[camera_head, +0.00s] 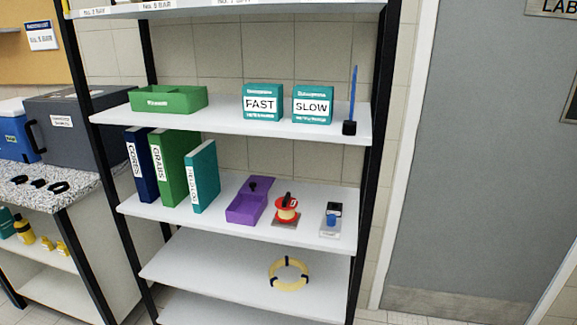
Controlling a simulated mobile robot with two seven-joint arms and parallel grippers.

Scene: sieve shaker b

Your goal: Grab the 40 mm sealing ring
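One ring shows in the camera_head view: a pale yellow ring (289,273) with dark bands. It lies on the lower white shelf (190,266), right of the middle. No size mark can be read on it, so I cannot tell whether it is the 40 mm sealing ring. Neither of my grippers is in view.
The upper shelf has a green tray (168,99) and FAST (263,103) and SLOW (312,105) boxes. A granite-topped counter (70,185) stands left.

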